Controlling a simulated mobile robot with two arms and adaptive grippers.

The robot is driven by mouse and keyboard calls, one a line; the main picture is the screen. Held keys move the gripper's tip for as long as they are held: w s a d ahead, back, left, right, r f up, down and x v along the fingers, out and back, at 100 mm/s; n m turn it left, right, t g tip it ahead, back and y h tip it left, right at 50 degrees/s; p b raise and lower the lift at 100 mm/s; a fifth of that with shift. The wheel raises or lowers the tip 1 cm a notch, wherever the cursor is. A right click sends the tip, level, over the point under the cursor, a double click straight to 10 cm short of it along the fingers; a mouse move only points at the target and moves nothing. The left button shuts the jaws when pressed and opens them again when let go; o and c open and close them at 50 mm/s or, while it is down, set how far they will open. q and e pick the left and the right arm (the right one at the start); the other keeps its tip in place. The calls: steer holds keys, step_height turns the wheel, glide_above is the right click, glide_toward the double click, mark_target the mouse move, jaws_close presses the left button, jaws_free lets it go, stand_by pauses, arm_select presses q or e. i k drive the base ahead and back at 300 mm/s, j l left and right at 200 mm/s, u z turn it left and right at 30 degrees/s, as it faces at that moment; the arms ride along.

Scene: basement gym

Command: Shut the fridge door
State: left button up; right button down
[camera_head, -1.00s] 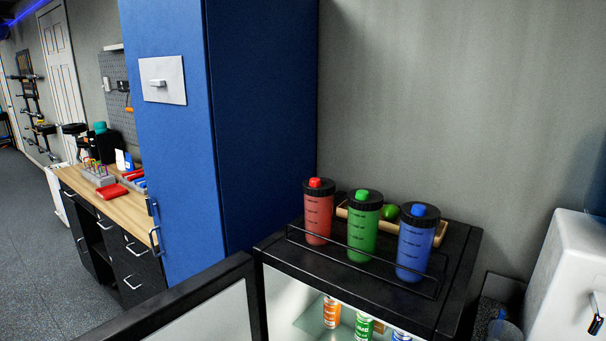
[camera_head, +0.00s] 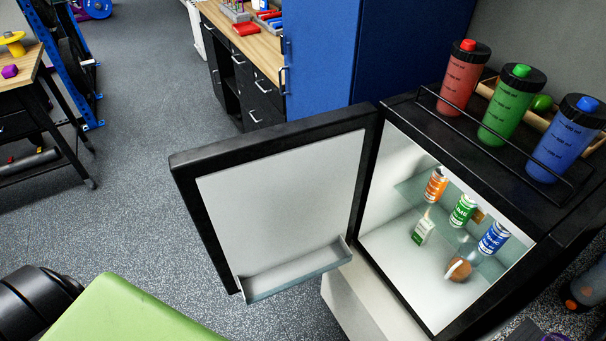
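The fridge (camera_head: 404,309) is a small black-framed cabinet with a white inside, at the right of the head view. Its door (camera_head: 280,190) stands wide open, swung out to the left, with a white inner panel and a door shelf (camera_head: 292,272) at the bottom. Inside are an orange can (camera_head: 436,185), a green can (camera_head: 463,210), a blue can (camera_head: 494,238), a small carton (camera_head: 423,229) and a round brown item (camera_head: 458,269). Neither of my grippers is in view.
Red (camera_head: 464,78), green (camera_head: 512,105) and blue (camera_head: 565,140) bottles stand on the fridge top behind a low rail. A blue cabinet (camera_head: 320,60) stands behind the door. A green padded surface (camera_head: 135,312) is at the lower left. Open floor (camera_head: 150,130) lies left of the door.

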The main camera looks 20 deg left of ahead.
mark_target(274, 210)
steer(key=j+z, duration=0.25)
steer(key=j, duration=0.25)
steer(key=j+z, duration=0.25)
steer(key=j, duration=0.2)
steer(key=j+z, duration=0.25)
steer(key=j, duration=0.25)
steer(key=k+j+z, duration=0.1)
steer(key=j+z, duration=0.15)
steer(key=j, duration=0.2)
steer(key=k+j+z, duration=0.25)
steer(key=j, duration=0.2)
steer(key=i+j+z, duration=0.15)
steer(key=j+z, duration=0.3)
steer(key=j, duration=0.5)
steer(key=j+z, duration=0.5)
steer(key=j, duration=0.5)
steer(key=k+j+z, duration=0.1)
steer(key=k, duration=0.25)
steer(key=k+j, duration=0.3)
steer(key=k+j+z, duration=0.15)
steer(key=k, duration=0.25)
